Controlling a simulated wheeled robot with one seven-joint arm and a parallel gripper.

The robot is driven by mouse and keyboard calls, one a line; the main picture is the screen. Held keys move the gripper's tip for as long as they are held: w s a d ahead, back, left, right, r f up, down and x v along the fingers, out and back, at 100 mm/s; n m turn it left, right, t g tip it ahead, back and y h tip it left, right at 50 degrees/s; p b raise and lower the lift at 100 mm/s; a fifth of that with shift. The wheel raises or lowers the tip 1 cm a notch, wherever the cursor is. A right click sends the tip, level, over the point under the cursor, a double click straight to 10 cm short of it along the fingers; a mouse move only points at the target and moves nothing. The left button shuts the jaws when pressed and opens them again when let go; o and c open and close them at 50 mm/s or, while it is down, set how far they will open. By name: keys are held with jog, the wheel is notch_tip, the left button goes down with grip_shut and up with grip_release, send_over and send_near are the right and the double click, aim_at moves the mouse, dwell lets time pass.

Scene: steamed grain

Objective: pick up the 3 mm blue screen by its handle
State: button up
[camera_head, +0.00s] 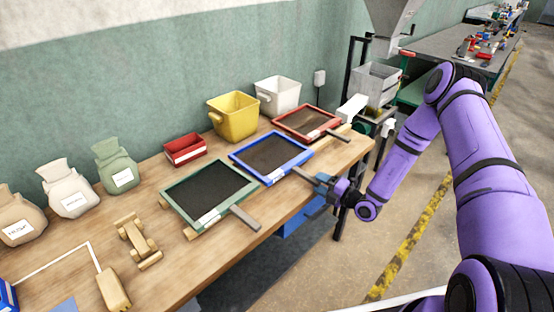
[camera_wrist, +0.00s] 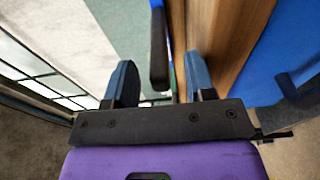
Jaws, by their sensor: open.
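The blue-framed screen (camera_head: 241,164) lies on the wooden bench, between a green-framed and a red-framed screen. Its grey handle (camera_head: 303,174) points toward the bench's front edge, with its outer end partly hidden by my gripper. My gripper (camera_head: 322,182) is at the handle's outer end, by the bench edge. In the wrist view the two blue-grey fingers (camera_wrist: 160,78) are spread apart. A dark bar, which looks like the handle (camera_wrist: 158,48), shows in the gap, nearer the right finger. I cannot tell whether either finger touches it.
The green-framed screen (camera_head: 172,198) and red-framed screen (camera_head: 276,123) lie on either side, with handles also toward the front. A yellow bin (camera_head: 234,118), white bin (camera_head: 278,97) and red box (camera_head: 184,150) stand behind. A blue bin (camera_head: 298,219) sits below the bench edge (camera_head: 270,231).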

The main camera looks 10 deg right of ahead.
aim_at(313, 179)
jog(key=shift+x, duration=1.6)
grip_shut()
jog(key=shift+r, duration=0.15)
